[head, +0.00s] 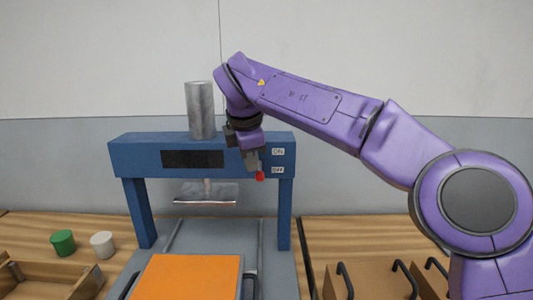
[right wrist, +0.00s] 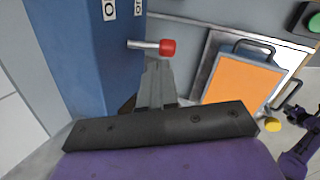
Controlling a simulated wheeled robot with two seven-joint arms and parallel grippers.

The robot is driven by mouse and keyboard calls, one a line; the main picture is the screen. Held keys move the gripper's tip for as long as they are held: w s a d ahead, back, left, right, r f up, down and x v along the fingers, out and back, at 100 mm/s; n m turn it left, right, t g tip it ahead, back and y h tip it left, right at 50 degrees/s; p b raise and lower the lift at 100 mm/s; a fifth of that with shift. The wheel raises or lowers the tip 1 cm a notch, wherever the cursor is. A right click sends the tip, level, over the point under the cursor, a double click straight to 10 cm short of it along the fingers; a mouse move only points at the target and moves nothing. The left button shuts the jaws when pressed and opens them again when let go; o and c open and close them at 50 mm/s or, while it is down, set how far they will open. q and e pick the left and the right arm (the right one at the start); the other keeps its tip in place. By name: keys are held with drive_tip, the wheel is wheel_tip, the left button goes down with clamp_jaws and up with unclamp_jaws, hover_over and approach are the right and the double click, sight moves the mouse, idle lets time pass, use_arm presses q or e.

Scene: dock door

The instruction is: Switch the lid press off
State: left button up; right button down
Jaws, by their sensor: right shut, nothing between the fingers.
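The lid press (head: 130,155) is a blue frame with a grey cylinder on top and a flat press plate (head: 205,196) hanging below its beam. On the right of the beam are an ON label (head: 278,152) and, below it, an OFF label (head: 278,170). A metal lever with a red knob (head: 260,176) sticks out from the beam, about level with OFF; its rod and knob (right wrist: 168,47) also show in the right wrist view. My right gripper (head: 253,166) is shut and empty, its fingertips close beside the lever. I cannot tell whether they touch it.
An orange-topped tray (head: 188,278) with black handles lies before the press. A green cylinder (head: 63,243), a white cylinder (head: 102,244) and a wooden box (head: 45,275) are at left. Brown boxes with black handles (head: 375,285) are at right. A green button (right wrist: 315,22) shows in the wrist view.

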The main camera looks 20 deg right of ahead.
drive_tip(key=shift+s+d+r+p, duration=0.1)
drive_tip(key=shift+s+r+p, duration=0.1)
drive_tip(key=shift+r+p, duration=0.65)
drive_tip(key=shift+s+r, duration=0.1)
drive_tip(key=shift+r, duration=0.05)
drive_tip(key=shift+r, duration=0.1)
